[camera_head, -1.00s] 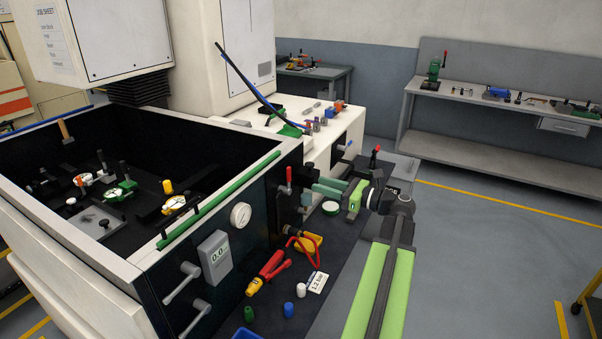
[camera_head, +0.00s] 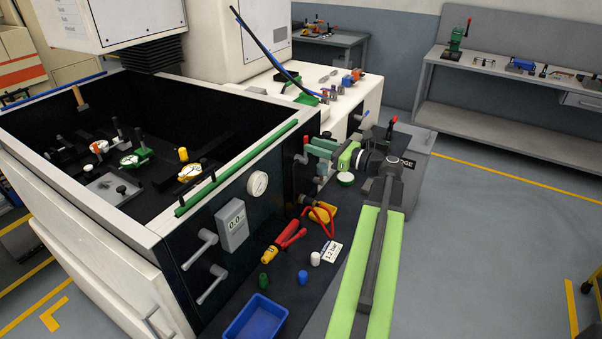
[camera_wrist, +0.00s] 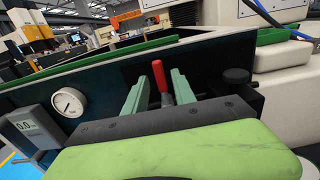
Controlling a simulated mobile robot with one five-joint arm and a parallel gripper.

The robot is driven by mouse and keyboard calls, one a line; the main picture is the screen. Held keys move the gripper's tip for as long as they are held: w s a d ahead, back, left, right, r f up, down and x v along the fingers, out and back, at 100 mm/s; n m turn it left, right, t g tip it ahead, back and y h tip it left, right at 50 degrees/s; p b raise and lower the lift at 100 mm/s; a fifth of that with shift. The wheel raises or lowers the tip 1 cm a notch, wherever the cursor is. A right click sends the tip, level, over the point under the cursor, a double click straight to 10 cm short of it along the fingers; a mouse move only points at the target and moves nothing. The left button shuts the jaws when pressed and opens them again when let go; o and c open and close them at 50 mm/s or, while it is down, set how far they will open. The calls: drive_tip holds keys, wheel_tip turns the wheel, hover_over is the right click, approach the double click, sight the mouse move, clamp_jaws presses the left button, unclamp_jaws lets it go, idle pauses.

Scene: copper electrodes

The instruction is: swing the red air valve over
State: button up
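The red air valve handle (camera_head: 306,143) stands upright on the dark front panel of the machine tank, near the panel's right end. In the wrist view the red lever (camera_wrist: 157,75) shows between my two teal fingers, with its lower part beside the right finger. My gripper (camera_head: 311,153) is open, with its fingertips close to the valve. It also shows in the wrist view (camera_wrist: 163,82), with a wide gap between the fingers. I cannot tell whether either finger touches the lever. The valve's lower body is partly hidden by my gripper.
A round gauge (camera_head: 258,184) and a grey digital display (camera_head: 232,225) sit left of the valve on the panel. Open floor lies to the right.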

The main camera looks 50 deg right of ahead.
drive_tip(key=shift+w+a, duration=0.2)
drive_tip(key=shift+w, duration=0.5)
drive_tip(key=shift+w, duration=0.3)
clamp_jaws()
